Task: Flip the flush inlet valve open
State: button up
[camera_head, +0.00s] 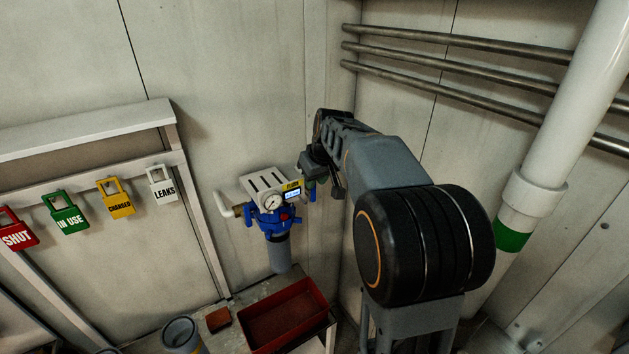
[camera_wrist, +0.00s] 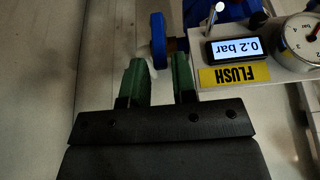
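The flush inlet valve shows in the wrist view as a blue handle (camera_wrist: 158,38) beside a yellow FLUSH label (camera_wrist: 234,77). My gripper (camera_wrist: 161,78) has two green fingertips apart, one on either side of the handle's near end. A narrow gap shows beside the handle; whether either finger touches it I cannot tell. In the head view my gripper (camera_head: 318,181) is at the right side of the blue filter unit (camera_head: 277,219), and my arm hides most of the valve there.
A display (camera_wrist: 238,49) reads 0.2 bar, next to a round gauge (camera_wrist: 297,42). Below the unit stands a red tray (camera_head: 285,318) on a bench. Coloured padlock tags, including a yellow one (camera_head: 118,198), hang at left. Pipes (camera_head: 460,72) run along the right wall.

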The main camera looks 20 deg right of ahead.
jog(key=shift+x, duration=0.85)
jog(key=shift+c, duration=0.2)
grip_shut()
